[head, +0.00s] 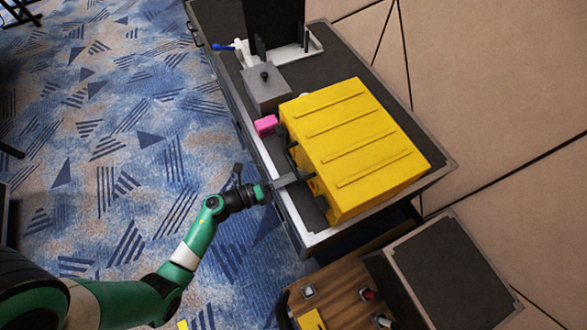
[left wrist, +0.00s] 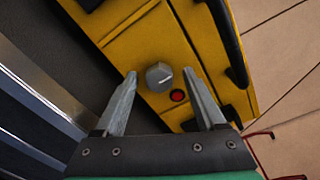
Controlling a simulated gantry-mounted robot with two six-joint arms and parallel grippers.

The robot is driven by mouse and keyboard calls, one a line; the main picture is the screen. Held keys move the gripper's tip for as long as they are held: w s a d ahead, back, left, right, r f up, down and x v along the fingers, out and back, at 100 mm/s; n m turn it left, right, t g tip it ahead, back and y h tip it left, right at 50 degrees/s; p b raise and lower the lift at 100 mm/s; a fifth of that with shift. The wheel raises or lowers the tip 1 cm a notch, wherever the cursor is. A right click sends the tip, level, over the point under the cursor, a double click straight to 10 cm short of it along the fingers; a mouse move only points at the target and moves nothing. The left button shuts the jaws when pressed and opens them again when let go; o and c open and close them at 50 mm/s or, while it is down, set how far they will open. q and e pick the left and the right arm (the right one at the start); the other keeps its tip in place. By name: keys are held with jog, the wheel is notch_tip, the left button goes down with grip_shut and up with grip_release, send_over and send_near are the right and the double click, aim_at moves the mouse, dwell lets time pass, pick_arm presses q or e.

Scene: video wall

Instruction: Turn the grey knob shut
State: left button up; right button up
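The grey knob (left wrist: 160,76) sits on the yellow face of a box, with a white line on its face, in the left wrist view. A red button (left wrist: 178,96) is beside it. My left gripper (left wrist: 160,85) is open, with one finger on either side of the knob; I cannot tell whether they touch it. The yellow box (head: 352,140) stands on the dark bench top in the head view. There my left gripper (head: 296,178) reaches its near left side, and the knob is hidden. My right gripper is not in view.
A grey box (head: 266,88) and a pink block (head: 265,125) stand beside the yellow box. A dark handle (left wrist: 228,40) runs along the box near my finger. An open drawer (head: 375,235) lies below the bench edge. Patterned carpet fills the left.

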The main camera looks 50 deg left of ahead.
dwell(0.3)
pick_arm(q)
jog(key=p+v, duration=0.2)
jog(key=v, duration=0.9)
jog(key=shift+s+p, duration=0.25)
jog(key=shift+p, duration=0.05)
jog(key=shift+a, duration=0.15)
